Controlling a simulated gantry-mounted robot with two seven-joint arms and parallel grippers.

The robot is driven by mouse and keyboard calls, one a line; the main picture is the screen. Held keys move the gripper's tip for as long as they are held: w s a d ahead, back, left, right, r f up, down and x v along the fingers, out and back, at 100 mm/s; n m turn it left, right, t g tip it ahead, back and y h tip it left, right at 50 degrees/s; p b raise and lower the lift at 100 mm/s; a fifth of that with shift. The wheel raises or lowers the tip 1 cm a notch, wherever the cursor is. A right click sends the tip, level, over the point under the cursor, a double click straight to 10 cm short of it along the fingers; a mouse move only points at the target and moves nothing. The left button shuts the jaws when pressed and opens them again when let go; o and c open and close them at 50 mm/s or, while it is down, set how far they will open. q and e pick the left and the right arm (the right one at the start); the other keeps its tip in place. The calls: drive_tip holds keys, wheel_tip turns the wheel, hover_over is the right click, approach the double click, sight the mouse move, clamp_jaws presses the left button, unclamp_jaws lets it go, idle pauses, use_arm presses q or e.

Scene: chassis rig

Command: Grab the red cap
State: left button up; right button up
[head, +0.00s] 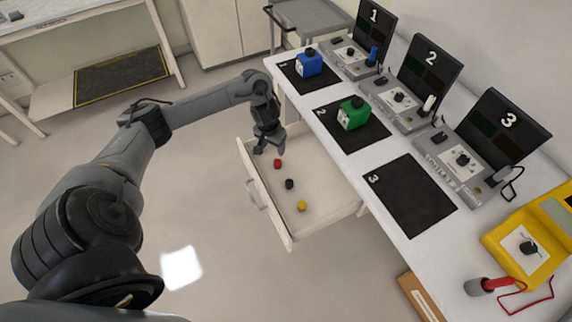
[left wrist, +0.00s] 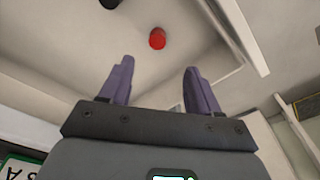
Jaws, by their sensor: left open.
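The red cap (head: 278,163) lies on the floor of the open drawer (head: 326,212) in the head view. My left gripper (head: 268,150) is over the far end of the drawer, close to the cap and apart from it. In the left wrist view the red cap (left wrist: 157,38) shows beyond the two purple fingers of my left gripper (left wrist: 158,75), between their lines. The fingers are spread with nothing between them. My right gripper is not in view.
A black cap (head: 289,184) and a yellow cap (head: 301,206) lie nearer in the drawer. The drawer walls surround them. The white bench (head: 375,205) beside it carries a blue box (head: 309,64), a green box (head: 352,113) and numbered stations.

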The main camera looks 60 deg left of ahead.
use_arm(q)
drive_tip(key=f, duration=0.1)
drive_tip(key=b, duration=0.4)
hover_over(277, 162)
drive_tip(key=f, duration=0.5)
drive_tip(key=shift+s+d, duration=0.2)
drive_tip(key=shift+s, duration=0.15)
drive_tip(key=shift+w+f, duration=0.15)
drive_tip(key=shift+f, duration=0.45)
drive_tip(key=f+b, duration=0.2)
drive_tip(key=f, duration=0.2)
drive_tip(key=shift+w+a+f+b, duration=0.15)
drive_tip(key=shift+w+f+b, duration=0.1)
drive_tip(key=shift+b, duration=0.15)
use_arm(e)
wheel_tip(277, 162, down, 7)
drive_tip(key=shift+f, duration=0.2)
use_arm(q)
drive_tip(key=shift+c, duration=0.3)
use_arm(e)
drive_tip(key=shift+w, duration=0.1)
use_arm(q)
drive_tip(key=c, duration=1)
